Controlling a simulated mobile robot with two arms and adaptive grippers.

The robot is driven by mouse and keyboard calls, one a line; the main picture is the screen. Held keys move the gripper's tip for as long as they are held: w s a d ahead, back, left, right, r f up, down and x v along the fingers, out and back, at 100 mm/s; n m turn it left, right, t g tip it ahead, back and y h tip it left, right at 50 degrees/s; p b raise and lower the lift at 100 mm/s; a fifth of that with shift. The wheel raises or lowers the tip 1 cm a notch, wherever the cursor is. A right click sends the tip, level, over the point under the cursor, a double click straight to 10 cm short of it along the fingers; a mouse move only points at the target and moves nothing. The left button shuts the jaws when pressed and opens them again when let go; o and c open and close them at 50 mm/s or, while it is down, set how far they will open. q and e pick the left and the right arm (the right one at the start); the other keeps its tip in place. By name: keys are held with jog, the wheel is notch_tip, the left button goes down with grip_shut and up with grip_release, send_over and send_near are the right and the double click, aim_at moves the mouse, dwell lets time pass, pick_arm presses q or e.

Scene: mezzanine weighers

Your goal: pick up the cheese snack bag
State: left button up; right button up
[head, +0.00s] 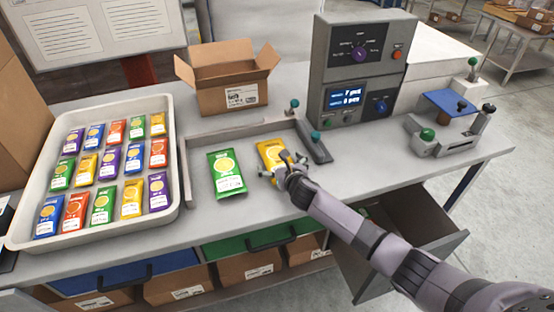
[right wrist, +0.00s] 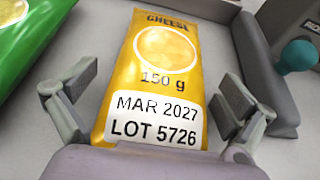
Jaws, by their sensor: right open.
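The cheese snack bag (head: 271,153) is yellow and lies flat on the grey bench, right of a green bag (head: 226,173). In the right wrist view the cheese bag (right wrist: 160,70) shows "CHEESE", "150 g" and a white label with "MAR 2027" and "LOT 5726". My right gripper (head: 284,168) is over the near end of the cheese bag. In the right wrist view its open fingers (right wrist: 158,92) stand on either side of the bag, with gaps to its edges. The bag's near end is hidden behind the gripper body. My left gripper is not in view.
A white tray (head: 22,228) with several coloured bags stands at left. An open carton (head: 232,95) stands at the back. A grey control box (head: 362,65) and a teal-knobbed bar (head: 318,143) stand near the cheese bag. An open drawer (head: 440,246) juts out below the bench.

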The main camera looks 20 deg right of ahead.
jog(key=shift+c, duration=0.5)
jog(key=c, duration=1.2)
